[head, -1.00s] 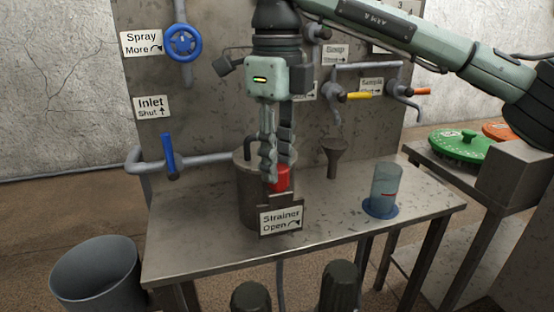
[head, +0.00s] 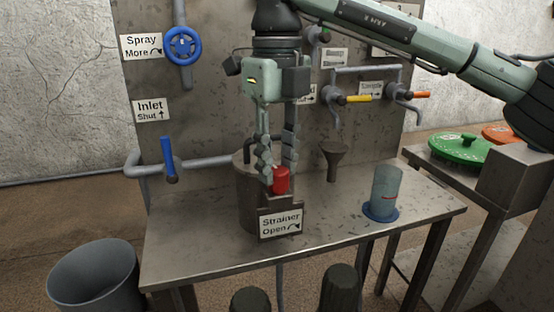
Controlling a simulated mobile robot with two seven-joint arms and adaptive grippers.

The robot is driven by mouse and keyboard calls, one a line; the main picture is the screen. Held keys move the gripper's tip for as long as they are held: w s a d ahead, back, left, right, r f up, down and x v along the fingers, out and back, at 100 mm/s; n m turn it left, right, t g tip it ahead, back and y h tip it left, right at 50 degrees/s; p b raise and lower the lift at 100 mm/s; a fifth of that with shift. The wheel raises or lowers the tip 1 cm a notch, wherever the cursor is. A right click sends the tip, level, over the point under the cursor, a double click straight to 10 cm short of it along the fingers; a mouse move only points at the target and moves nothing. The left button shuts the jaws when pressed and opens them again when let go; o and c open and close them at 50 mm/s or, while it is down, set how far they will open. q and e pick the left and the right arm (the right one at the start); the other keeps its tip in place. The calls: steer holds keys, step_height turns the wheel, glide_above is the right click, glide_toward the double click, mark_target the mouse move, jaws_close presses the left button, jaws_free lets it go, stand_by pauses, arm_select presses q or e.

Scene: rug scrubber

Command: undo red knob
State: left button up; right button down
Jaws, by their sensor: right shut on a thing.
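The red knob (head: 281,181) sits on top of the strainer, just above the label "Strainer Open" (head: 281,222) with its curved arrow. The strainer is a dark grey metal cylinder (head: 249,205) on the bench. My right gripper (head: 278,170) comes down from above, with its fingers pointing down and shut on the red knob. The fingers hide part of the knob's top and sides. My left gripper is not in view.
The metal bench (head: 195,245) carries a funnel (head: 335,160) and a clear beaker on a blue base (head: 387,190) at right. A blue inlet lever (head: 168,160) and blue spray wheel (head: 184,46) are at left. A grey bin (head: 95,280) stands below.

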mark_target(277, 168)
steer(key=c, duration=1.2)
jaws_free()
steer(key=shift+r, duration=0.1)
step_height(277, 168, up, 12)
steer(key=shift+f, duration=0.1)
